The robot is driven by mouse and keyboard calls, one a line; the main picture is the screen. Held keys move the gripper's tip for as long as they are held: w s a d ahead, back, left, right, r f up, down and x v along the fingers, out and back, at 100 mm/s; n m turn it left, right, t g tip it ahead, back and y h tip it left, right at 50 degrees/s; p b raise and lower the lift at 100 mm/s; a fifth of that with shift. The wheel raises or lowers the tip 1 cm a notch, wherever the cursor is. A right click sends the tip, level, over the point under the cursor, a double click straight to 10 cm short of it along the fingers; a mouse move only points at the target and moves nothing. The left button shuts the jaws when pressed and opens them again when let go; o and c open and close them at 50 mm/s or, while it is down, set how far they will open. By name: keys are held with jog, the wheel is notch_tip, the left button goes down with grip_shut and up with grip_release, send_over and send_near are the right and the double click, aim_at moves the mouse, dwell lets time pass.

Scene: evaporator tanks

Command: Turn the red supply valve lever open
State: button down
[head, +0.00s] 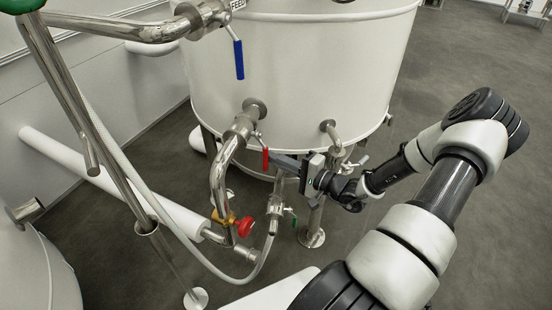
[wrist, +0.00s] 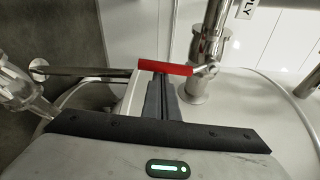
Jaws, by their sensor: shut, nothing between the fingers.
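The red valve lever (head: 265,160) hangs down from the steel pipe fitting at the lower front of the white tank. In the wrist view the red lever (wrist: 165,67) lies crosswise at the fingertips, its right end joined to the steel valve body (wrist: 207,72). My gripper (head: 275,160) is beside the lever, its fingers reaching it from the right. In the wrist view my gripper's fingers (wrist: 162,90) are together with nothing between them, and their tips are at the lever. Whether they touch it I cannot tell.
A blue lever (head: 239,60) hangs from the upper pipe. A green-handled valve (head: 291,212) and a tank leg stand close below my gripper. The white tank (head: 300,80) is right behind.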

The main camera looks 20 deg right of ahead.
jog(key=shift+r, duration=0.1)
jog(key=shift+s+a+m+p, duration=0.2)
jog(key=shift+m+p, duration=0.1)
jog(key=shift+p, duration=0.1)
jog(key=shift+s+a, duration=0.1)
jog(key=s+a+r+m+g+y+p, duration=0.1)
jog(key=s+a+r+m+g+p, duration=0.4)
jog(key=m+p, duration=0.6)
jog(key=shift+s+a+r+m+y+p, duration=0.3)
jog(key=shift+s+r+p, duration=0.25)
jog(key=shift+r+p, duration=0.9)
jog(key=shift+f+p, duration=0.25)
jog(key=shift+p, duration=0.1)
jog(key=shift+f, duration=0.1)
